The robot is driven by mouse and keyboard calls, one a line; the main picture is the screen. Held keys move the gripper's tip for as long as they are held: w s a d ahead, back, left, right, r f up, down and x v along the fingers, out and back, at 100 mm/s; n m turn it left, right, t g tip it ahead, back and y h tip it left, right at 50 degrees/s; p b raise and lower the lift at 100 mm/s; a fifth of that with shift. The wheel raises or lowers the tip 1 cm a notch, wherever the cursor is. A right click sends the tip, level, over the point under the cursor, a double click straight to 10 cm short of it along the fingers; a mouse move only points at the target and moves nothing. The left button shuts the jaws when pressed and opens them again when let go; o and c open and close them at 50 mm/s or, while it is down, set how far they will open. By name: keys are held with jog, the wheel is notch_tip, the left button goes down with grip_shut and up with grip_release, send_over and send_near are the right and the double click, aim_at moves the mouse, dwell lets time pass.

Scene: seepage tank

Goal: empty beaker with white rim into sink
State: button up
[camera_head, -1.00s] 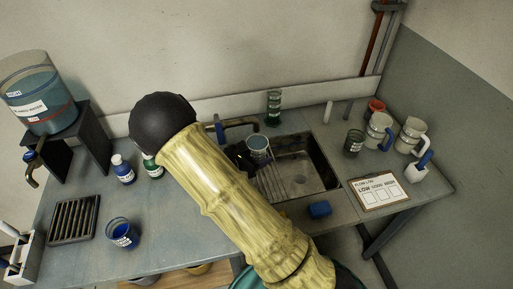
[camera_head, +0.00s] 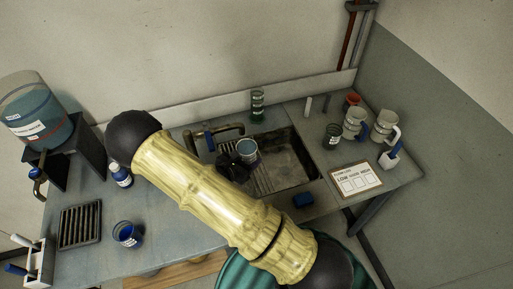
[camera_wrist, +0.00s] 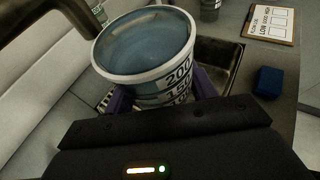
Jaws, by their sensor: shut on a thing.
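The beaker with a white rim (camera_wrist: 148,60) is held in my gripper (camera_wrist: 160,95) and fills the middle of the wrist view. It has dark volume marks and blue-grey liquid close to its rim. It looks nearly upright, with a slight tilt in the wrist view. In the head view the beaker (camera_head: 247,149) is over the left, ribbed part of the sink (camera_head: 290,165), with my dark gripper (camera_head: 236,163) at its left side. Purple finger pads show on both sides of the beaker. Its base is hidden.
A tap (camera_head: 225,130) stands close behind the beaker. A green cylinder (camera_head: 257,106) is behind the sink. A blue sponge (camera_head: 303,201) lies at the front edge, with a clipboard (camera_head: 356,179) and jugs (camera_head: 354,123) to the right. A blue beaker (camera_head: 127,235) stands left.

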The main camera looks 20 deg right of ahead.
jog(key=shift+s+r+n+y+p, duration=0.35)
jog(key=shift+s+r+p, duration=0.4)
jog(key=shift+p, duration=0.9)
jog(key=shift+f, duration=0.15)
jog(key=shift+s, duration=0.1)
